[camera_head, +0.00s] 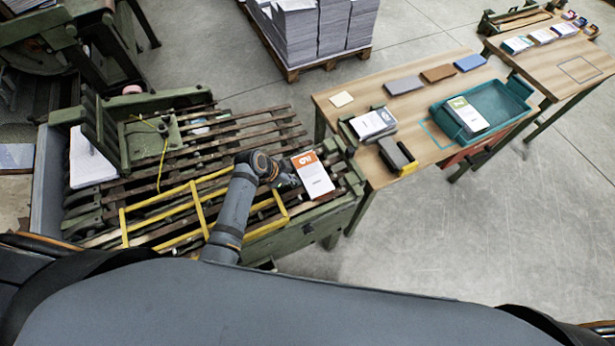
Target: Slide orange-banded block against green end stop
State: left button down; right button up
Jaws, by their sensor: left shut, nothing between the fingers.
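The orange-banded block (316,179), white with an orange band and a white number at its far end, lies on the dark slatted conveyor bed near its right end. The green end stop (352,178) appears to be the green rail along that end, just right of the block. A small gap seems to show between them, but I cannot tell contact for sure. My left gripper (287,180) is shut, low at the block's left side. It is small and dark, and I cannot tell whether it touches the block. My right gripper is not in view.
A yellow guard frame (200,208) stands along the conveyor's near side. A wooden table (437,87) right of the conveyor holds a teal tray (517,100), a block in a holder (373,122) and several coloured pads. A paper pallet (290,70) stands behind. The floor at right is clear.

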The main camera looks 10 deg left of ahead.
aim_at(302, 177)
pick_arm(q)
jog(key=shift+w+d, duration=0.7)
jog(key=shift+d, duration=0.3)
jog(key=shift+w+d, duration=0.65)
jog(key=shift+d, duration=0.3)
jog(key=shift+s+a+r, duration=0.1)
jog(key=shift+s+a, duration=0.2)
jog(key=shift+a, duration=0.15)
jog(key=shift+s+a+p, duration=0.15)
jog(key=shift+a+p, duration=0.05)
jog(key=shift+p, duration=0.1)
notch_tip(302, 177, up, 7)
jog(key=p, duration=0.7)
jog(key=shift+p, duration=0.4)
